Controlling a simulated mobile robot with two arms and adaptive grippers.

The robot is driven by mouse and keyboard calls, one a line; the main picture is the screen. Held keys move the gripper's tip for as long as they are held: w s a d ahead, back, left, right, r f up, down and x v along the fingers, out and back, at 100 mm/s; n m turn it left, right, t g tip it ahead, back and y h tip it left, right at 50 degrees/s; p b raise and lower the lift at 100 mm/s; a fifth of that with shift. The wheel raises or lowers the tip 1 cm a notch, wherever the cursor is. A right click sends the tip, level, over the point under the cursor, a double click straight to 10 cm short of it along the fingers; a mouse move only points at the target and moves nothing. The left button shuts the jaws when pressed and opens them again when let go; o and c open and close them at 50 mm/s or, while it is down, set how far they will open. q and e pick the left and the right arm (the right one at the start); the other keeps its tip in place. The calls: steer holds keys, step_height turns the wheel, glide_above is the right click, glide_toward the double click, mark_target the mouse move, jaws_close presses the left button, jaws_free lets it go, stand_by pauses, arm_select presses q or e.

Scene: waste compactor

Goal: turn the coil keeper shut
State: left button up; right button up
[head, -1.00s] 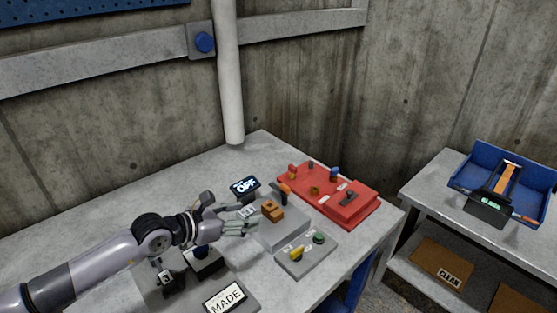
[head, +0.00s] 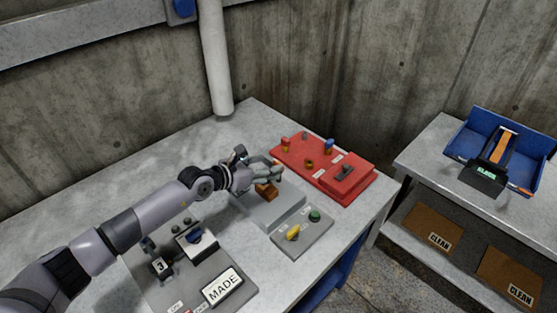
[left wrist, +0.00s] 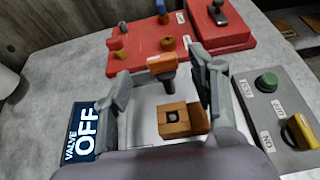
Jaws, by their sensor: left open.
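A grey valve box (head: 283,207) carries a brown-orange block (head: 266,191). In the left wrist view the block (left wrist: 187,121) has a square recess with a round pin in it. Behind it an orange-topped handle (left wrist: 161,63) stands on a dark stem. I cannot tell which of these parts is the coil keeper. My left gripper (head: 277,171) is open above the box. In the left wrist view its fingers (left wrist: 158,68) stand either side of the handle, with no clear contact. The gripper covers the handle in the head view. My right gripper is out of view.
A sign (left wrist: 85,134) reads "VALVE OFF". A red panel with knobs (head: 322,165) lies just behind the box. A switch plate (head: 302,233) with a yellow knob and green button is in front. A grey panel marked "MADE" (head: 222,286) is front left. A blue tray (head: 459,145) stands on the right table.

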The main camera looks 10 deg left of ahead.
mark_target(277, 163)
arm_select(q)
steer(key=x, duration=0.6)
steer(key=shift+r+b, duration=0.1)
steer(key=shift+b, duration=0.2)
steer(key=shift+s, duration=0.1)
steer(key=shift+c, duration=0.2)
jaws_close()
